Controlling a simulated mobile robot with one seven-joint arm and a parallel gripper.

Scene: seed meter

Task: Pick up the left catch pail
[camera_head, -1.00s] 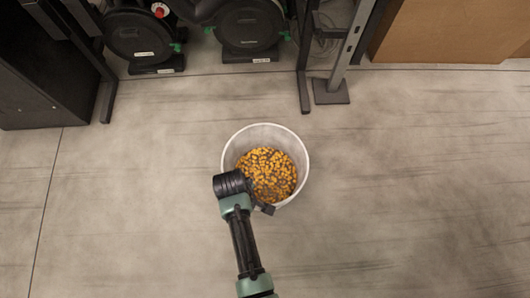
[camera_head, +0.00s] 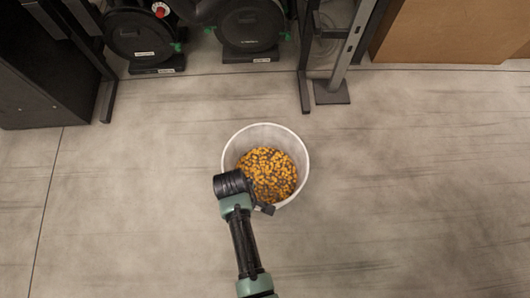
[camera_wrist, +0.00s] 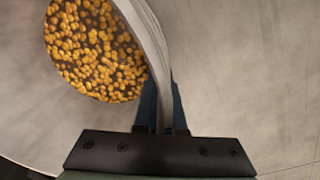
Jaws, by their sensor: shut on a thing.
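The catch pail (camera_head: 264,133) is a white round bucket with yellow-orange seeds (camera_head: 267,172) in its bottom. It stands out in front of the machines in the head view, and I cannot tell whether it touches the floor. My gripper (camera_head: 265,207) is at the pail's near rim, partly hidden by my own wrist. In the wrist view, my gripper (camera_wrist: 163,115) has its two dark blue fingers on either side of the white pail wall (camera_wrist: 150,45), shut on it. The seeds lie to the left of the fingers there.
Two black round seed meter units (camera_head: 250,25) stand at the back left. A dark cabinet (camera_head: 45,80) is at the far left. Metal posts with a foot plate (camera_head: 331,92) and a brown box (camera_head: 440,30) are at the back right. The grey floor (camera_head: 420,180) is clear on the right.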

